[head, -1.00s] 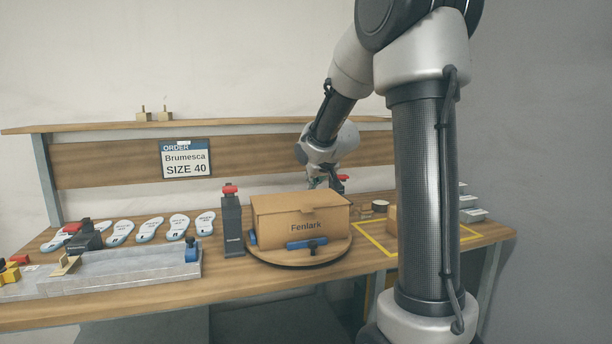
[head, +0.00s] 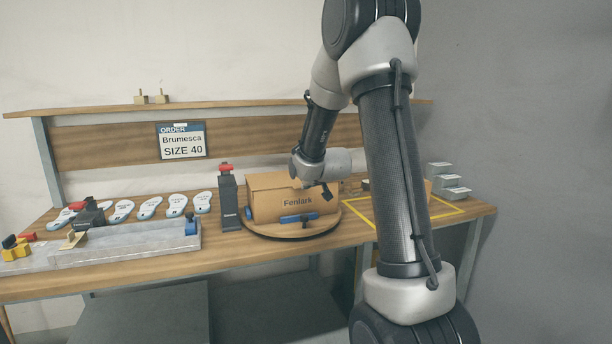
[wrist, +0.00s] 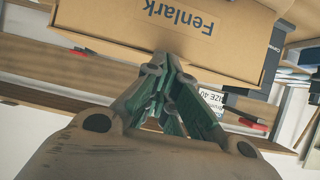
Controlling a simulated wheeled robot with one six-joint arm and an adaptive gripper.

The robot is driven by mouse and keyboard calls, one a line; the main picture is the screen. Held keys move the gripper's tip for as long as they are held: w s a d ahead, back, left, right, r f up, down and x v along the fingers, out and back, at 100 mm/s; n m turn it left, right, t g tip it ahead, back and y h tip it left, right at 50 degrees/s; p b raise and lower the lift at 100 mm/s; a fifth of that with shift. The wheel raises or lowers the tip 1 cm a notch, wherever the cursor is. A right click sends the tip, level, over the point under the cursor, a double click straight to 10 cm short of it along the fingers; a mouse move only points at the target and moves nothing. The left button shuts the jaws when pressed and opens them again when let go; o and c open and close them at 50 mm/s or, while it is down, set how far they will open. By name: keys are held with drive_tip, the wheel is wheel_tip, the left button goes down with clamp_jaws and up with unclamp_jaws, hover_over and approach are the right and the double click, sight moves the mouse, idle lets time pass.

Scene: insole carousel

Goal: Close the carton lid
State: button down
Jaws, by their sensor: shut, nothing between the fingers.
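The brown carton (head: 268,207), marked Fenlark, sits on the round wooden turntable (head: 262,230). Its lid (head: 268,181) lies across the top and looks down; whether it is fully seated I cannot tell. The carton's lettered side (wrist: 215,40) also shows upside down in the wrist view. My gripper (head: 328,193) is shut and empty at the carton's right end, near the upper front corner. In the wrist view its closed fingers (wrist: 168,75) overlap the carton's edge; contact is unclear.
Blue clamps (head: 299,218) sit at the carton's front. A grey post (head: 229,205) with a red top stands close on its left. Several insoles (head: 150,208) and a grey fixture (head: 140,238) lie further left. A yellow-outlined area (head: 445,212) and grey trays (head: 452,192) are at right.

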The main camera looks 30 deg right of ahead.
drive_tip(key=shift+s+f, duration=0.15)
drive_tip(key=shift+f, duration=1.2)
drive_tip(key=shift+w+f, duration=0.2)
drive_tip(key=shift+w, duration=0.2)
